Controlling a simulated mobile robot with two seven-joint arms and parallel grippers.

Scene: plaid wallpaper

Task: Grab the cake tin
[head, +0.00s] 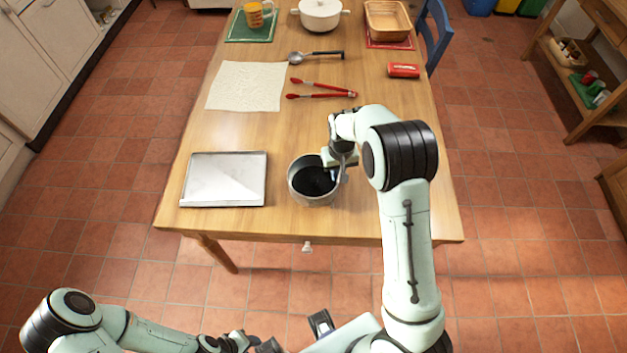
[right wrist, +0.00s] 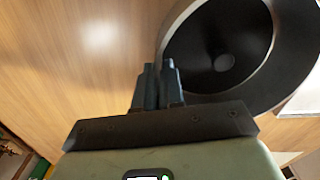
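The cake tin (head: 304,192) is a round, silvery metal tin with a dark inside and a raised middle. It stands upright near the front edge of the wooden table in the head view. In the right wrist view the cake tin (right wrist: 176,33) fills the upper right. My right gripper (head: 342,168) is at the tin's right rim. In the right wrist view my right gripper's fingers (right wrist: 160,72) are close together, with the tin's wall appearing to run between them. My left arm's hand (head: 240,342) is low at the bottom edge, away from the table; its fingers are unclear.
A flat metal baking tray (head: 225,180) lies left of the tin. A white pot (head: 320,14) and a basket (head: 388,20) stand at the far end.

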